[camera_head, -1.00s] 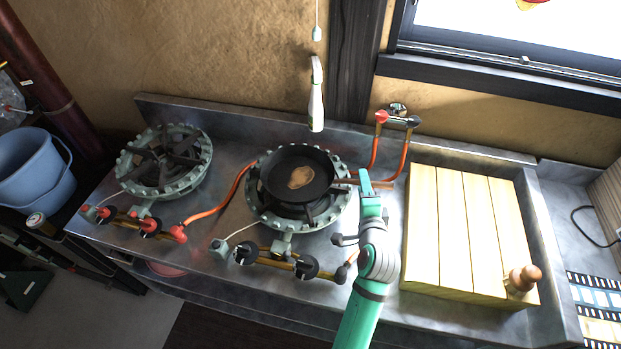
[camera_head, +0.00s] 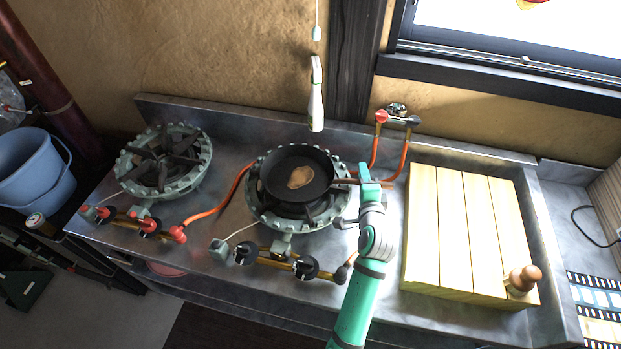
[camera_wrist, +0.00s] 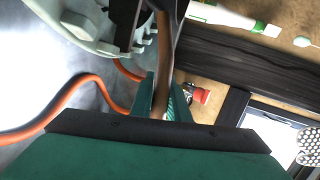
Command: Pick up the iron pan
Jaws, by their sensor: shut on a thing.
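The iron pan (camera_head: 313,184) is black and round, with a brown patch of food (camera_head: 300,177) in it. It sits on the right-hand gas burner (camera_head: 256,205) in the head view. Its handle points right, toward my gripper (camera_head: 366,178). In the wrist view my gripper (camera_wrist: 165,98) is shut on the pan's brown handle (camera_wrist: 164,62), which runs between the two green fingers. The pan's dark edge shows at the top of the wrist view, and most of the pan is out of that view.
A second burner (camera_head: 163,160) stands to the left, empty. A wooden board (camera_head: 452,230) with a knob lies to the right of my arm. Orange hoses (camera_head: 234,190) run behind and between the burners. A white-green bottle-like object (camera_head: 316,105) hangs or stands by the wall.

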